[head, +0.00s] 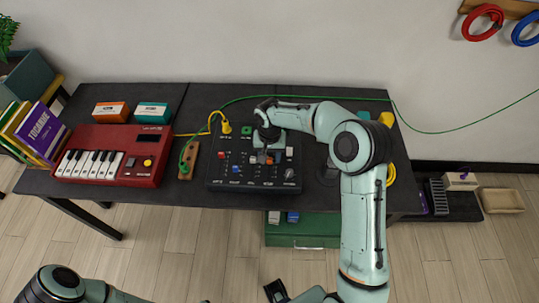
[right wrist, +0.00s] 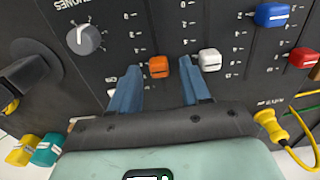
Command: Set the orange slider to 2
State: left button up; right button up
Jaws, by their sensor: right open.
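The orange slider (right wrist: 159,66) is an orange cap on the dark mixer panel (head: 216,181). It shows clearly in the right wrist view, beside a column of small scale marks too small to read surely. My right gripper (head: 268,152) is over the panel in the head view. In the right wrist view my right gripper (right wrist: 160,70) is open, its two blue fingers one on each side of the orange cap in the picture. I cannot tell whether they touch it. The head view shows part of my left arm at the lower left; its gripper is out of view.
The white slider (right wrist: 210,59) is close beside the right finger in the wrist view. A blue slider (right wrist: 272,14), a red slider (right wrist: 304,57) and a grey knob (right wrist: 86,39) are also on the panel. A red keyboard (head: 113,155) stands to the left. A yellow plug (right wrist: 268,124) rises nearby.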

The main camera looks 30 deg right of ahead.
aim_at(269, 171)
grip_shut()
jog(key=s+a+b, duration=0.1)
jog(key=s+b, duration=0.1)
jog(key=s, duration=0.1)
jog(key=shift+a+f+b, duration=0.1)
jog(key=shift+a+b, duration=0.25)
jog(key=shift+a, duration=0.05)
jog(key=shift+s+a, duration=0.1)
jog(key=shift+s, duration=0.05)
pick_arm(q)
jog(key=f, duration=0.1)
jog(key=s+f, duration=0.1)
jog(key=shift+s+f, duration=0.1)
jog(key=shift+f, duration=0.3)
pick_arm(e)
grip_release()
jog(key=shift+r, duration=0.2)
pick_arm(q)
jog(key=shift+w+r+p, duration=0.3)
jog(key=shift+r+p, duration=0.4)
jog(key=shift+p, duration=0.05)
pick_arm(e)
notch_tip(269, 171, up, 13)
